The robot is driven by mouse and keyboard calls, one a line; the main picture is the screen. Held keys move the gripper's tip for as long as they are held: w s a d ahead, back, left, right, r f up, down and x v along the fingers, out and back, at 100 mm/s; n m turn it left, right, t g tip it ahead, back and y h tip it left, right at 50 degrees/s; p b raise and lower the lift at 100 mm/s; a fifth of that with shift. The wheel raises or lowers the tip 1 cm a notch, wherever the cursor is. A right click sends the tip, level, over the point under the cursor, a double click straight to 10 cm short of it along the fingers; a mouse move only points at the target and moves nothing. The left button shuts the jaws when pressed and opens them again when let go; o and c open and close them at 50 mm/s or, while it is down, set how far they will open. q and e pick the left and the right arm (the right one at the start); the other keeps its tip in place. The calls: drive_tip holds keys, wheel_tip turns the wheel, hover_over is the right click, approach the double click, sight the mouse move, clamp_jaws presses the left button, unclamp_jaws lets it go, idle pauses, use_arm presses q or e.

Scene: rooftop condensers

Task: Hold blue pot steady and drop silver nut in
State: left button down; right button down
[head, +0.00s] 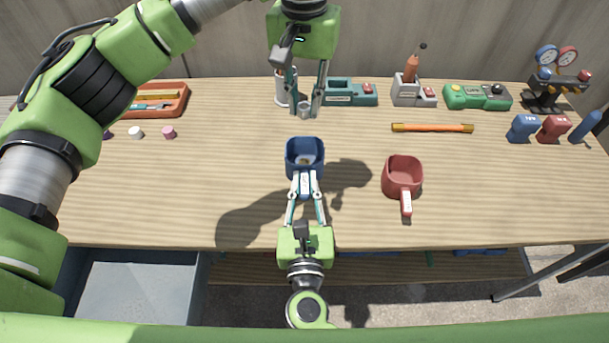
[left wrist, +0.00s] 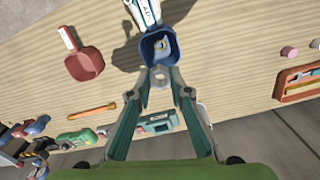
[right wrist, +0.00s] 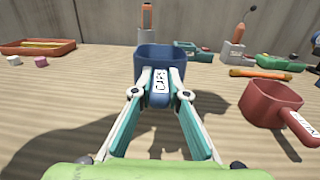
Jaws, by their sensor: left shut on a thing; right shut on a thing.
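The blue pot (head: 291,160) stands on the bench with a small pale or brassy piece (head: 304,160) inside. My right gripper (head: 305,186) is shut on the pot's labelled handle (right wrist: 160,88) from the front. My left gripper (head: 304,108) points down behind the pot and is shut on the silver nut (left wrist: 158,77). The nut is held above the bench, apart from the pot; the left wrist view shows the pot (left wrist: 147,48) just beyond the fingertips. The pot's inside is hidden in the right wrist view.
A red pot (head: 402,171) with a handle stands to the right. An orange-yellow rod (head: 432,128) lies behind it. Grey-green, grey and green items line the back, with gauges (head: 557,82) at far right. A red tray (head: 160,101) and small caps (head: 168,132) are left.

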sight(305, 172)
drive_tip(key=shift+f, duration=2)
drive_tip(key=shift+f, duration=0.4)
drive_tip(key=c, duration=1.9)
unclamp_jaws()
drive_tip(key=c, duration=1)
use_arm(q)
wheel_tip(305, 172, down, 12)
drive_tip(key=shift+r, duration=0.25)
use_arm(e)
drive_tip(key=shift+o, duration=0.2)
